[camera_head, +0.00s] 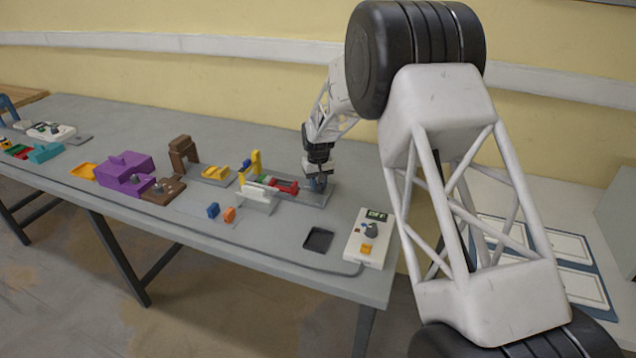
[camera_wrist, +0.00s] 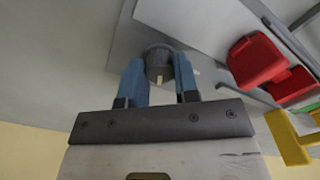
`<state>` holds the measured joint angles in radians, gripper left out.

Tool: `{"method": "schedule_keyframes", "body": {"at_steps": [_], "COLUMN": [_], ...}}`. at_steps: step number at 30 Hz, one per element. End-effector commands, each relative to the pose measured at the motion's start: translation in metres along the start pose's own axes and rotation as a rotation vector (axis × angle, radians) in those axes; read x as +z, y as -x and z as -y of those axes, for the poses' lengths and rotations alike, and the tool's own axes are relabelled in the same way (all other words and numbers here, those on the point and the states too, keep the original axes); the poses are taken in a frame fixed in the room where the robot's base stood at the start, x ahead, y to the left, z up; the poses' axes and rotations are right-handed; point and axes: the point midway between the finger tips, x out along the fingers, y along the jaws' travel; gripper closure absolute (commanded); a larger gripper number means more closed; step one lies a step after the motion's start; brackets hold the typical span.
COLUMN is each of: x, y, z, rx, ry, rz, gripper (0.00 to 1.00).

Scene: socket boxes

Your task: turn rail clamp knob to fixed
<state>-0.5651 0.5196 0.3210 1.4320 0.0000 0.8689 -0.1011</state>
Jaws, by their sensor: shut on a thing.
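The rail clamp knob (camera_wrist: 158,60) is a dark grey round knob with a pale pointer mark, seen in the wrist view between two blue fingers. My gripper (camera_wrist: 159,75) is shut on this knob, one finger on each side. The pale mark points toward the gripper's palm. In the head view my gripper (camera_head: 318,182) is at the right end of a grey base plate (camera_head: 318,198), and the knob is mostly hidden there. A red block (camera_head: 284,186) sits on the plate left of the gripper; it also shows in the wrist view (camera_wrist: 256,60).
A white box with a dark knob (camera_head: 371,231) stands at the table's right end, beside a dark square recess (camera_head: 318,239). A white bracket (camera_head: 257,196), a yellow piece (camera_head: 256,163) and a purple block (camera_head: 124,174) stand to the left.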

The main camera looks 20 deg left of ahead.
Motion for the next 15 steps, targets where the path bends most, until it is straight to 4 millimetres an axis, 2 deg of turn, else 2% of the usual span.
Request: {"method": "schedule_keyframes", "body": {"at_steps": [6, 15], "x": [-0.0006, -0.0005], "y": [0.0010, 0.0008], "z": [0.0002, 0.0004], "rx": [0.000, 0.000], "ry": [-0.190, -0.367], "rz": [-0.002, -0.001], "gripper": [0.95, 0.95]}}
